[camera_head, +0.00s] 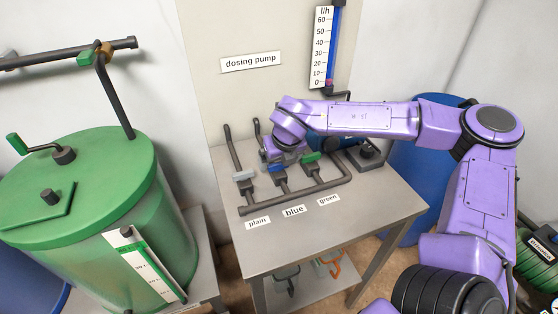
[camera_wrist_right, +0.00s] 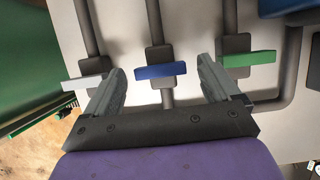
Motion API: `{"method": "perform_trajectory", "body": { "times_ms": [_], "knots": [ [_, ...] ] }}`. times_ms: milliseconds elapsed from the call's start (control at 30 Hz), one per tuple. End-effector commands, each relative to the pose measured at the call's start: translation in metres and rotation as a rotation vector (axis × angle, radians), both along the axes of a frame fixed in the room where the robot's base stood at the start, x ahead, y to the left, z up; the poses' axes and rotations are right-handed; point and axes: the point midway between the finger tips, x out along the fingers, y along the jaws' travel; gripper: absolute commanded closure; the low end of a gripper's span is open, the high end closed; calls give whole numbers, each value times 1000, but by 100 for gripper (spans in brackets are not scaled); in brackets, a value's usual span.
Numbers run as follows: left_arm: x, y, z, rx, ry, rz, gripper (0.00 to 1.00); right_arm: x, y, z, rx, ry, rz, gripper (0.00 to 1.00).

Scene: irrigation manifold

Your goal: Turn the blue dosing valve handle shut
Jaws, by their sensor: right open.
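The blue valve handle (camera_wrist_right: 161,71) lies crosswise over its dark valve body on the middle pipe in the right wrist view. In the head view the blue handle (camera_head: 276,169) is partly covered by my right gripper (camera_head: 284,160). The right gripper (camera_wrist_right: 163,88) is open, with one finger on each side of the blue handle and a gap to both its ends. How high the fingers are above it I cannot tell. The "blue" label (camera_head: 293,211) is on the table in front. My left gripper is not in view.
The white handle (camera_wrist_right: 84,82) is close outside the left finger and the green handle (camera_wrist_right: 249,59) close outside the right one. A dark pipe manifold (camera_head: 295,197) runs along the grey table (camera_head: 380,215). A green tank (camera_head: 80,200) stands at the left, a blue barrel (camera_head: 405,165) behind my right arm.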

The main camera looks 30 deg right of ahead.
Motion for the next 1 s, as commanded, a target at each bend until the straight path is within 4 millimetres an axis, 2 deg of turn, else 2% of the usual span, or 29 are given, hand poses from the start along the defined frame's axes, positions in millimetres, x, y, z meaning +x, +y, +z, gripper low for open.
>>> {"method": "perform_trajectory", "body": {
  "times_ms": [300,400,567,1000],
  "knots": [
    [0,0,-12,0,0,0,100,-26,6,66,1,-8,0,11],
    [0,0,-14,0,0,0,100,-32,7,81,1,-6,0,11],
    [0,0,-14,0,0,0,100,-37,8,91,1,-3,1,11],
    [0,0,-14,0,0,0,100,-37,8,91,0,-2,0,11]
  ]
}}
